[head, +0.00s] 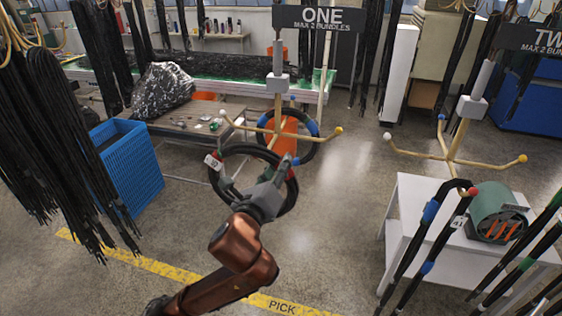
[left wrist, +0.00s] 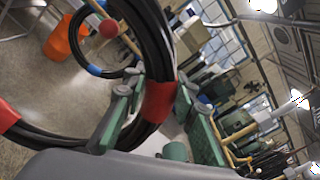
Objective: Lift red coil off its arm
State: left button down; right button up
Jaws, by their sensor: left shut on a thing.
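The red coil (head: 213,180) is a ring of black hose with red bands and a white tag, below the front of rack ONE (head: 278,112). My left gripper (head: 284,170) is shut on the right side of its ring. In the left wrist view the red coil (left wrist: 160,100) passes between the gripper's green-padded fingers (left wrist: 158,122), at a red band. A red ball tip (left wrist: 108,28) of a rack arm shows through the ring's opening. I cannot tell whether the ring still rests on that arm. My right gripper is not in view.
A blue-banded coil (head: 313,128) hangs on rack ONE just behind. Rack TWO (head: 452,160) stands right, with a hose (head: 427,212) hanging above a white table (head: 410,200). A blue crate (head: 130,170) and hanging black hoses (head: 45,150) are left. Open floor (head: 330,225) lies between.

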pick_arm(q)
jog(key=shift+p+v, duration=0.8)
jog(key=shift+v, duration=2.1)
jog(key=shift+d, duration=0.1)
